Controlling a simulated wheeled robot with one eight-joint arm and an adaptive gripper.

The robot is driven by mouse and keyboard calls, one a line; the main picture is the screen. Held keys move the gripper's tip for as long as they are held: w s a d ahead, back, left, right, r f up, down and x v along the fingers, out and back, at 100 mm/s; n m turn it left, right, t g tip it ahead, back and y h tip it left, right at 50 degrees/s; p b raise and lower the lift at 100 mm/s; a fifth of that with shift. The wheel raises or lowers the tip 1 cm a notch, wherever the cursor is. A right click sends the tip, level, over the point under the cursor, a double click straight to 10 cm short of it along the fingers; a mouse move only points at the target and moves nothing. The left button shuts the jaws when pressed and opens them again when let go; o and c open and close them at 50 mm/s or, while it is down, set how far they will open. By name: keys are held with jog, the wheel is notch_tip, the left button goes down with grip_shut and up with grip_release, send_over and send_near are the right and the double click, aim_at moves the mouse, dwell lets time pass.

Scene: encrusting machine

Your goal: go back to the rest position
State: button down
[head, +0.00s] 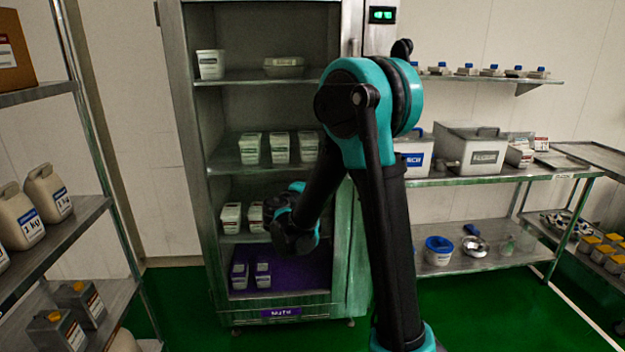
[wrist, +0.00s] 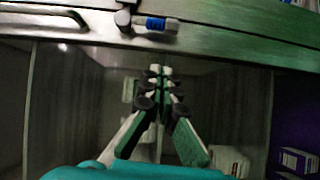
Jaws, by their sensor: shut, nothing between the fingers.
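My teal and black arm rises in the middle of the head view, bends at a high elbow and slopes down to the left. Its wrist end is in front of the lower shelves of the open steel cabinet (head: 190,130). The fingers cannot be made out there. In the wrist view my gripper (wrist: 160,75) has its fingers brought together at the tips, with nothing held between them. A steel edge with a small blue and white item (wrist: 155,23) on it crosses the top of that view.
White tubs (head: 280,148) stand on the cabinet shelves. A purple bottom shelf (head: 305,272) holds small tubs. A rack with jugs (head: 48,193) is at left. Steel shelving with bins (head: 472,148) is at right. Green floor (head: 490,315) is clear at the lower right.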

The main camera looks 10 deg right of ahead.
jog(key=s+d+f+m+g+y, duration=0.2)
jog(key=s+d+f+m+g, duration=0.15)
jog(key=s+d+f, duration=0.35)
jog(key=s+d+f+m+g+y, duration=0.1)
jog(key=s+d+f+m+g, duration=0.3)
jog(key=s, duration=0.5)
jog(key=s+a+f+m+g+y, duration=0.1)
jog(key=s+a+f+y, duration=0.1)
jog(key=s, duration=0.6)
jog(key=s+a+f+m+g+y, duration=0.1)
jog(key=s+f+y, duration=0.3)
jog(key=s, duration=0.4)
jog(key=shift+s+a+f+m+g+y, duration=0.35)
jog(key=shift+s+a+f+m+y, duration=0.1)
jog(key=shift+a+f, duration=0.15)
